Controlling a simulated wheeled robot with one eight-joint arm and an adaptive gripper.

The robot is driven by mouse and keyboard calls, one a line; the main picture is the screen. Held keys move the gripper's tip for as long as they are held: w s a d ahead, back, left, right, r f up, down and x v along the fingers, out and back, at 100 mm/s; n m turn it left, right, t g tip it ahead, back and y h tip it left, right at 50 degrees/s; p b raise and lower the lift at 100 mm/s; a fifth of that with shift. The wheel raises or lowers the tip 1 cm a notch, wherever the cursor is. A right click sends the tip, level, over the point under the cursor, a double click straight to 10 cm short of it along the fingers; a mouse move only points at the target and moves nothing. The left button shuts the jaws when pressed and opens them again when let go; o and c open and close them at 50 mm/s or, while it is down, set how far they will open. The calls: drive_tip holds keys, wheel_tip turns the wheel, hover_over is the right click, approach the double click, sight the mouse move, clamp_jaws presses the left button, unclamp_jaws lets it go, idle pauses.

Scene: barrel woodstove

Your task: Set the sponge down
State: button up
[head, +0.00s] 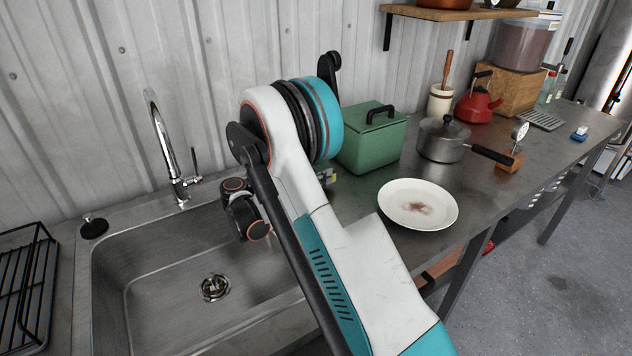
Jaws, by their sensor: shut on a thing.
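My arm crosses the middle of the head view, and its dark wrist joint shows over the right part of the sink. My gripper's fingers are hidden behind my arm, so their hold cannot be seen. No sponge can be made out for certain. A small grey and yellowish thing (327,177) shows just right of my arm, in front of the green box; it is mostly covered and I cannot tell what it is.
The steel sink (165,290) lies left, with a faucet (163,145) behind and a black rack (28,290) beside it. A stained white plate (418,204), green box (372,142), pot (442,140) and red kettle (478,104) stand on the counter. Bare counter (560,150) shows far right.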

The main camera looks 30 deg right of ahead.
drive_tip(key=shift+a+f+b, duration=0.1)
drive_tip(key=shift+f+b, duration=0.25)
drive_tip(key=shift+f, duration=0.85)
drive_tip(key=shift+f, duration=0.2)
drive_tip(key=o, duration=0.7)
drive_tip(key=shift+r, duration=0.1)
drive_tip(key=shift+w+a+r, duration=0.1)
drive_tip(key=shift+a+r, duration=0.05)
drive_tip(key=a+p, duration=0.4)
drive_tip(key=a, duration=0.7)
drive_tip(key=shift+s+a+r, duration=0.2)
drive_tip(key=shift+a, duration=0.2)
